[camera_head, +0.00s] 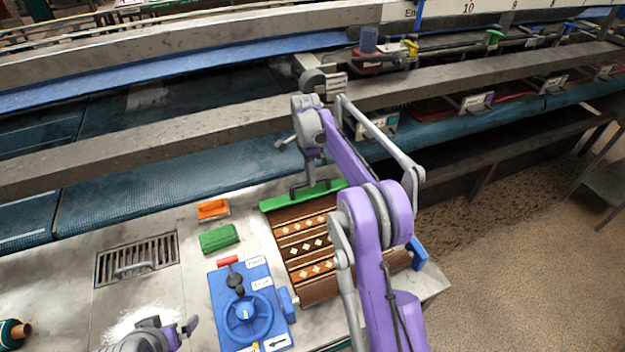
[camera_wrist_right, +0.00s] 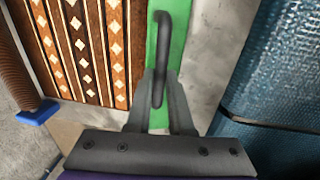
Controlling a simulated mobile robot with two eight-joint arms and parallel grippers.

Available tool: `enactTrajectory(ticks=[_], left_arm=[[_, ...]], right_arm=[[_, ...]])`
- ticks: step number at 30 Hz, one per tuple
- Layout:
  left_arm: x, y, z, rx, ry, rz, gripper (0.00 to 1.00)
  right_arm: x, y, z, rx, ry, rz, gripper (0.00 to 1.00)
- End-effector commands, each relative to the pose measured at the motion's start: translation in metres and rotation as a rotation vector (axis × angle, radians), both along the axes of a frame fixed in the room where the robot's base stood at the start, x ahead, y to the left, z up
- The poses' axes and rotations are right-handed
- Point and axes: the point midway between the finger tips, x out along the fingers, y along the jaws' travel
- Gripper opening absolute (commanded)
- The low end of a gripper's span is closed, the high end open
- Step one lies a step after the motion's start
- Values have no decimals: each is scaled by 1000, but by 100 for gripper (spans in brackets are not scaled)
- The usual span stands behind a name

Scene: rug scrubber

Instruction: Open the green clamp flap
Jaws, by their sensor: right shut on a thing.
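The green clamp flap (camera_head: 272,204) is a long bar along the far edge of the brown patterned rug (camera_head: 305,243). It seems to lie flat there. In the right wrist view the flap (camera_wrist_right: 152,60) runs up the middle, beside the rug (camera_wrist_right: 88,45), with a dark bar handle (camera_wrist_right: 161,55) on it. My right gripper (camera_head: 308,185) reaches down to the flap from above, and its fingers (camera_wrist_right: 160,98) are closed around the near end of the handle. My left gripper (camera_head: 170,326) is at the bottom left, partly cut off; its jaw opening is unclear.
A blue control box (camera_head: 228,300) with a wheel stands left of the rug. A green brush-like block (camera_head: 219,238) and an orange block (camera_head: 213,209) lie nearby. A drain grate (camera_head: 137,260) is farther left. A blue conveyor belt (camera_head: 180,175) runs behind the table.

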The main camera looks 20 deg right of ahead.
Motion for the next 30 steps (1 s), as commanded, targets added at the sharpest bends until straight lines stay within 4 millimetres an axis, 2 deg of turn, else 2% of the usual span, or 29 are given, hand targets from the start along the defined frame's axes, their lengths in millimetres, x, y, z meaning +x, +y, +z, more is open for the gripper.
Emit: enactTrajectory(ticks=[1, 7, 22, 23, 24, 27, 30], left_arm=[[2, 0, 3, 0, -4, 0, 100], [2, 0, 3, 0, -4, 0, 100], [1, 0, 2, 0, -3, 0, 100], [1, 0, 2, 0, -3, 0, 100], [1, 0, 2, 0, -3, 0, 100], [1, 0, 2, 0, -3, 0, 100], [2, 0, 2, 0, -3, 0, 100]], right_arm=[[6, 0, 3, -1, 21, 0, 0], [13, 0, 2, -5, 113, 0, 0], [13, 0, 3, -7, 158, 0, 0], [13, 0, 3, -6, 158, 0, 23], [13, 0, 3, -6, 158, 0, 30], [13, 0, 3, -6, 158, 0, 48], [13, 0, 3, -6, 158, 0, 50]])
